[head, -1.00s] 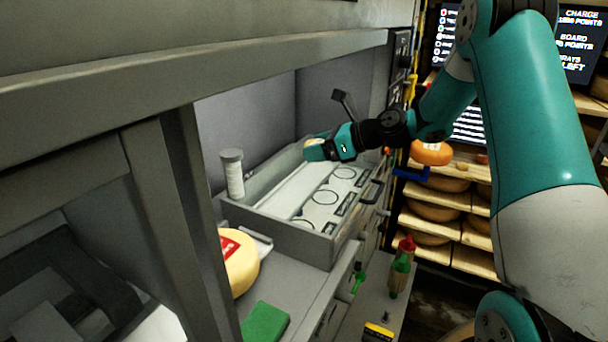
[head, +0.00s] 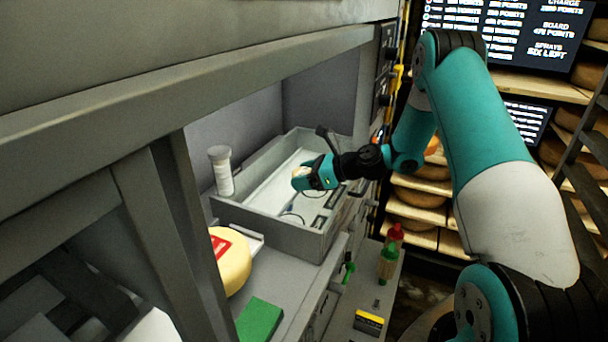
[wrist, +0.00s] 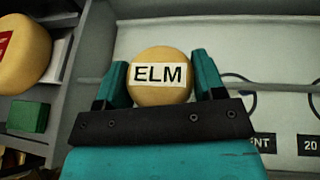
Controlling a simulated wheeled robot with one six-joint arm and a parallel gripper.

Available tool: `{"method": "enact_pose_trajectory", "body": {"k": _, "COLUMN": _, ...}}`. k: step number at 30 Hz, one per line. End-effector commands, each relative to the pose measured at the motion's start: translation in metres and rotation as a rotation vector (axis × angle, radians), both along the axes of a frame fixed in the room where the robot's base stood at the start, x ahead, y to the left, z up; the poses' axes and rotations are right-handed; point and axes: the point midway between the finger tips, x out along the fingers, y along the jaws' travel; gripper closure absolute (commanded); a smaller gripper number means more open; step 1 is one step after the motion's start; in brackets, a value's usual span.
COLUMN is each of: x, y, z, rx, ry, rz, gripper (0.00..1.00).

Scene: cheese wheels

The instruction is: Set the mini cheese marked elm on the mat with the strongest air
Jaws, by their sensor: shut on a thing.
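The mini cheese marked ELM (wrist: 160,76) is a small yellow wheel with a white label, held between the two teal fingers of my gripper (wrist: 163,84) in the wrist view. In the head view my gripper (head: 300,180) holds the pale cheese above the grey tray (head: 268,238). The tray's light floor carries outlined circles, one partly visible circle (wrist: 250,92) lying right of my gripper in the wrist view. Dark labels beside the circles are only partly readable; one reads "20" (wrist: 311,145). I cannot tell which mat has the strongest air.
A white cylinder (head: 221,172) stands at the tray's left. A large yellow cheese with a red label (head: 232,262) and a green block (head: 259,320) are on the counter in front. A red-capped green bottle (head: 390,255) stands to the right. Shelves of cheeses are behind.

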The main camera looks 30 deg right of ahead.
Motion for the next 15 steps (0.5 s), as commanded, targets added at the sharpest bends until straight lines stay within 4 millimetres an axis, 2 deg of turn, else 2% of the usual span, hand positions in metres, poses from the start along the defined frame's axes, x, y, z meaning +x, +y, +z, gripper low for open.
{"method": "enact_pose_trajectory", "body": {"k": 6, "x": 0.0002, "y": 0.0007, "z": -0.0037, "rx": 0.0, "ry": 0.0, "rz": 0.001, "gripper": 0.66}}
{"method": "enact_pose_trajectory", "body": {"k": 7, "x": 0.0002, "y": 0.0008, "z": -0.0033, "rx": 0.0, "ry": 0.0, "rz": 0.001, "gripper": 0.32}}
{"method": "enact_pose_trajectory", "body": {"k": 9, "x": 0.0002, "y": 0.0008, "z": -0.003, "rx": 0.0, "ry": 0.0, "rz": 0.001, "gripper": 0.16}}
{"method": "enact_pose_trajectory", "body": {"k": 10, "x": 0.0002, "y": 0.0008, "z": -0.003, "rx": 0.0, "ry": 0.0, "rz": 0.001, "gripper": 0.11}}
{"method": "enact_pose_trajectory", "body": {"k": 15, "x": 0.0003, "y": 0.0009, "z": -0.0029, "rx": 0.0, "ry": 0.0, "rz": 0.001, "gripper": 0.11}}
